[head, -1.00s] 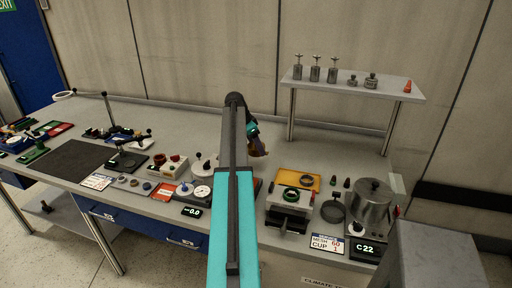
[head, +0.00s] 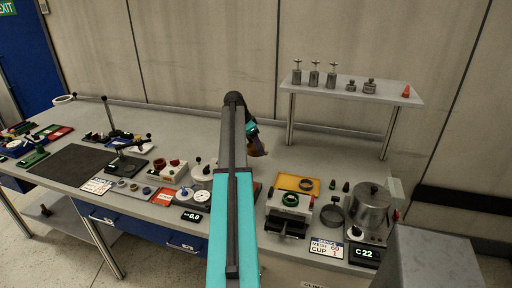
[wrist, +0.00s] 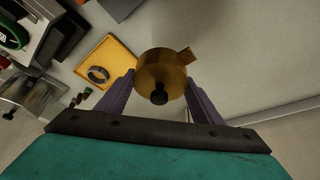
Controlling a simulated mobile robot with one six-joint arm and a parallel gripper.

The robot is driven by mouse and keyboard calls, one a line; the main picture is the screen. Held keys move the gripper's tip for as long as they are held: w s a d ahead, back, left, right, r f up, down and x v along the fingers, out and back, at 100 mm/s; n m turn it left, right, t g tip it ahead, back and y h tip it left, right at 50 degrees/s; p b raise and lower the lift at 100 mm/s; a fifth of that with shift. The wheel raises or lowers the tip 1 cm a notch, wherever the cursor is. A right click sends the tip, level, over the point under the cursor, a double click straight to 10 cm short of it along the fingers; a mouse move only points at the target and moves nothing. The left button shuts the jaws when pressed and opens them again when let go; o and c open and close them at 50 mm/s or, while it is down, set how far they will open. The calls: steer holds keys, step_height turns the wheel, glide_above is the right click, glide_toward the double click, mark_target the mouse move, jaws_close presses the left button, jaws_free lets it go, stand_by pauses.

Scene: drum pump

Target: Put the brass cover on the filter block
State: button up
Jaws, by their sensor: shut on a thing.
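My gripper (wrist: 158,95) is shut on the brass cover (wrist: 160,70), a round brass piece with a side tab and a black knob facing the wrist camera. In the head view the cover (head: 258,150) shows only as a small brownish patch beside my arm, held up over the bench. A pale block with a green ring on top (head: 290,200), which looks like the filter block, stands at the front of the bench, lower right of the cover. In the wrist view that block (wrist: 12,32) is partly cut off at the upper left, apart from the cover.
A yellow tray (head: 284,183) with a dark ring (head: 306,185) lies behind the block. A dark round sieve (head: 331,213) and a metal pot (head: 371,208) stand to its right. A raised shelf (head: 350,93) with weights stands behind. My arm hides the bench middle.

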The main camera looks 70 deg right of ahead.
steer(key=w+a+r+n+t+b, duration=0.15)
steer(key=w+a+n, duration=0.55)
steer(key=w+a, duration=1.05)
steer(key=w+a+r+n+t, duration=0.1)
steer(key=w+a+n+t, duration=0.35)
steer(key=w+a, duration=1.25)
steer(key=w+a+r+n+y+b, duration=0.1)
steer(key=a+n, duration=0.6)
steer(key=a, duration=1.5)
steer(key=w+a+r+n+t+y, duration=0.1)
steer(key=w+a+n, duration=0.3)
steer(key=a, duration=1.9)
steer(key=n+y, duration=0.1)
steer(key=n, duration=0.3)
steer(key=shift+r+t+b, duration=0.15)
steer(key=shift+t+b, duration=0.15)
steer(key=shift+b, duration=0.05)
